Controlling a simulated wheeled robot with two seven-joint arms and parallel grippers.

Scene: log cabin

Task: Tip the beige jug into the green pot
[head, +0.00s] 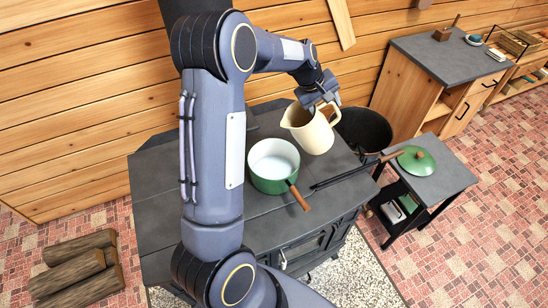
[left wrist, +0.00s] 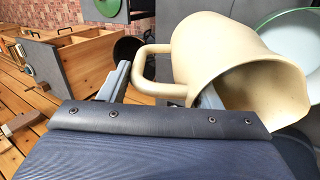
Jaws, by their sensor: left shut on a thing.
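The beige jug (head: 313,132) is on the right part of the dark stove top in the head view, with its spout toward the pot. In the left wrist view the jug (left wrist: 215,55) shows its handle and open mouth. My left gripper (head: 322,105) is shut on the jug at its handle side. The green pot (head: 262,178), white inside with a brown wooden handle, stands on the stove to the left of the jug. Its rim and pale inside show at the right edge of the left wrist view (left wrist: 295,40). Whether the jug touches the stove is unclear. My right gripper is out of view.
The stove top (head: 165,205) has bare room left of the pot. A dark poker (head: 345,173) lies at its right edge. A green lid (head: 416,160) rests on a small side table (head: 445,180). A black bucket (head: 365,130) stands behind the jug. Logs (head: 75,270) lie on the floor.

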